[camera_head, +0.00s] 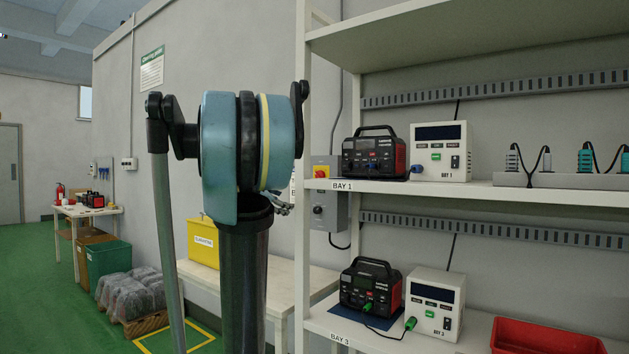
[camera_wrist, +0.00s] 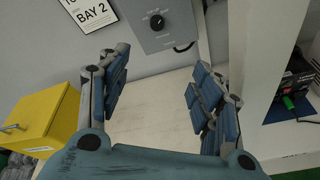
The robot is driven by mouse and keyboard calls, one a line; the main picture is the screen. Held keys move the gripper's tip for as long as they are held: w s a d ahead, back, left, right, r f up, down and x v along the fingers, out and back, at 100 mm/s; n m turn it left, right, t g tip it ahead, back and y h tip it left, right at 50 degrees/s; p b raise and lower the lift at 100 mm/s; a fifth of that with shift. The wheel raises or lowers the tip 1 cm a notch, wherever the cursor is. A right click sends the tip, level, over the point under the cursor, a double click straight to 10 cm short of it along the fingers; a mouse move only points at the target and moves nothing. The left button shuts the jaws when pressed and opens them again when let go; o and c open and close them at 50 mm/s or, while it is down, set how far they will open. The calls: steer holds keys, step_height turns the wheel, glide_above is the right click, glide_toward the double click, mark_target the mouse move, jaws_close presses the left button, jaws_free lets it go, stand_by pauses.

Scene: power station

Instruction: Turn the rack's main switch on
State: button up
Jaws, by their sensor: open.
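A grey switch box (camera_head: 341,212) hangs on the wall just left of the rack. A red knob on a yellow plate (camera_head: 321,172) is at its top, and a black rotary knob (camera_head: 318,210) is below. The box's lower part (camera_wrist: 176,43) with the black knob (camera_wrist: 157,21) also shows at the top of the wrist view; the red knob is out of that view. My gripper (camera_wrist: 160,92) is open and empty, its fingers spread below the box in the picture, apart from it. In the head view my arm hides most of the gripper.
The rack upright (camera_head: 301,120) stands right beside the box. Shelves hold power stations (camera_head: 375,155) and white units (camera_head: 440,150). A yellow box (camera_head: 203,243) stands on the pale bench (camera_head: 290,282) below. A cable leaves the box's underside.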

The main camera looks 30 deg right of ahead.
mark_target(317, 176)
steer(key=w+d+r+n+h, duration=0.35)
steer(key=d+r+n, duration=0.25)
steer(key=r, duration=0.3)
steer(key=x, duration=1.7)
steer(key=shift+w+d+f, duration=0.1)
steer(key=shift+w+d, duration=0.15)
steer(key=shift+w, duration=0.2)
steer(key=c, duration=1.1)
